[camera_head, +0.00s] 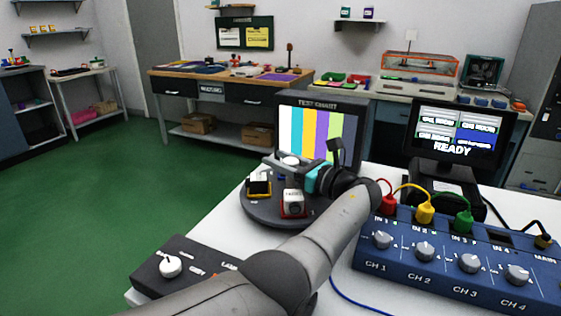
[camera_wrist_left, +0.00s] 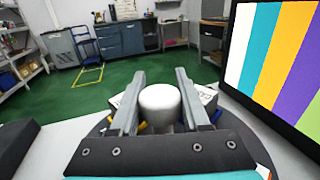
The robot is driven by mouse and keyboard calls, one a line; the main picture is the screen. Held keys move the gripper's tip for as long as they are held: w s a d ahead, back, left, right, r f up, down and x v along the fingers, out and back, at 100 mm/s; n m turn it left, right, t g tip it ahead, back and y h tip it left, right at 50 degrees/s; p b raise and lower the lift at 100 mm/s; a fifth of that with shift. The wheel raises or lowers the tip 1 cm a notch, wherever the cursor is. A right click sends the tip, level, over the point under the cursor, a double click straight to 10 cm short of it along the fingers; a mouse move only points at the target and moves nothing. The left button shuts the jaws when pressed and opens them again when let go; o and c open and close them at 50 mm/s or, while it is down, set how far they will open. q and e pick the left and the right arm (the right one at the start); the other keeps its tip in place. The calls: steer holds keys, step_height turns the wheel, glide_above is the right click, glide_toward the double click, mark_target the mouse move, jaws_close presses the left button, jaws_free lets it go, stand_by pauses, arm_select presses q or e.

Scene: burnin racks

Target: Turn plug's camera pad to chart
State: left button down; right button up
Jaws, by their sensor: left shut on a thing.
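A dark round turntable (camera_head: 257,214) stands on the white table. It carries a white block on a red-edged pad (camera_head: 293,204) and a black-and-white block on a yellow-edged pad (camera_head: 258,186). My left gripper (camera_head: 282,162) is over the turntable, shut on its white round knob (camera_wrist_left: 160,104); the knob's top also shows in the head view (camera_head: 290,160). The test chart screen (camera_head: 322,130) with colour bars stands behind. Red (camera_head: 388,201), yellow (camera_head: 425,213) and green (camera_head: 463,221) plugs sit in the blue box. My arm and gripper hide part of the turntable. My right gripper is out of view.
The blue channel box (camera_head: 450,262) with several knobs fills the right front. A monitor reading READY (camera_head: 458,140) stands behind it. A dark box with a white dial (camera_head: 171,266) is at the front left. A blue cable lies on the table.

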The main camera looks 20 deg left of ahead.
mark_target(297, 167)
arm_select(q)
steer(key=shift+s+f, duration=0.1)
steer(key=shift+f, duration=0.1)
steer(key=shift+c, duration=1.8)
jaws_free()
steer(key=shift+r, duration=0.1)
steer(key=shift+d, duration=0.1)
steer(key=shift+d, duration=0.2)
steer(key=p+v, duration=0.1)
steer(key=v, duration=0.5)
steer(key=shift+s+d+r, duration=0.1)
steer(key=shift+d, duration=0.15)
steer(key=v, duration=0.6)
steer(key=shift+d, duration=0.1)
steer(key=shift+s+d+b, duration=0.1)
steer(key=shift+d+b, duration=0.15)
steer(key=shift+b, duration=0.2)
steer(key=shift+s+d+b, duration=0.25)
steer(key=shift+d+b, duration=0.05)
steer(key=shift+d, duration=0.3)
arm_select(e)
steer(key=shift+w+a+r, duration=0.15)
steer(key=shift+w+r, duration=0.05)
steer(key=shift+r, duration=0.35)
